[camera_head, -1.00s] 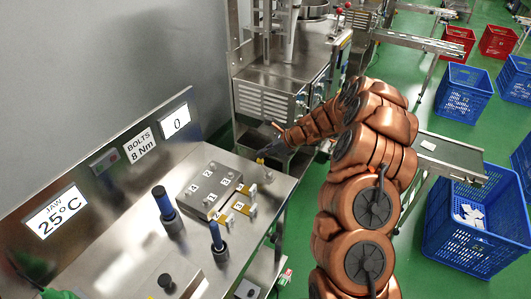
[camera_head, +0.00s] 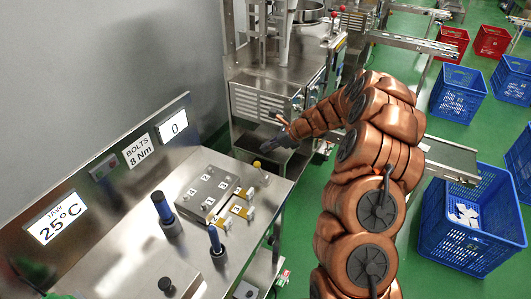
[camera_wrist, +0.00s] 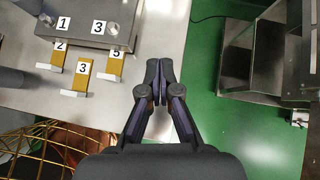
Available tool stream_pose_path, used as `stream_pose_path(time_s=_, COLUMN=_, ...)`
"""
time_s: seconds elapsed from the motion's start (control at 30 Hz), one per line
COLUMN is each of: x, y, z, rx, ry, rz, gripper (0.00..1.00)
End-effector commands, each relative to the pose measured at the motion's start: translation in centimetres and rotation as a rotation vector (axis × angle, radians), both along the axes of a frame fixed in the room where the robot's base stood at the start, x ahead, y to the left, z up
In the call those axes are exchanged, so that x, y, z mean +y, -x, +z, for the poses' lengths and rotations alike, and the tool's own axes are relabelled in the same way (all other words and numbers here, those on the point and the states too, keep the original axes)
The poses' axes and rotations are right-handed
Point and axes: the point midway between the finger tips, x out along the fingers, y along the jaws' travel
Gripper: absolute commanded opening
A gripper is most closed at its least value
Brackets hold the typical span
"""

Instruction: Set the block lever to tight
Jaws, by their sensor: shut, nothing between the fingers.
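A grey metal block (camera_head: 207,192) with numbered white labels lies on the steel bench; it also shows at the upper left of the wrist view (camera_wrist: 80,34). Several yellow tabs with numbers and pale ends (camera_head: 236,210) stick out along its right side. A small upright part with a yellow top (camera_head: 257,164) stands at the block's far end; I cannot tell whether it is the block lever. My gripper (camera_wrist: 160,64) is shut and empty, with its fingers together.
A panel shows 25°C, "BOLTS 8 Nm" and 0. A steel machine (camera_head: 268,100) stands beyond the bench. Blue crates (camera_head: 470,240) stand on the floor at right.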

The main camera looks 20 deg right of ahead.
Motion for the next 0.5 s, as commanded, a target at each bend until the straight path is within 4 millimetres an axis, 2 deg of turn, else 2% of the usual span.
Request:
stream_pose_path(time_s=0.3, x=-0.9, y=-0.7, z=5.1, rx=-0.005, ry=0.007, rz=-0.006, gripper=0.0)
stream_pose_path(time_s=0.5, x=-0.9, y=-0.8, z=7.1, rx=0.0, ry=0.003, rz=-0.004, gripper=0.0)
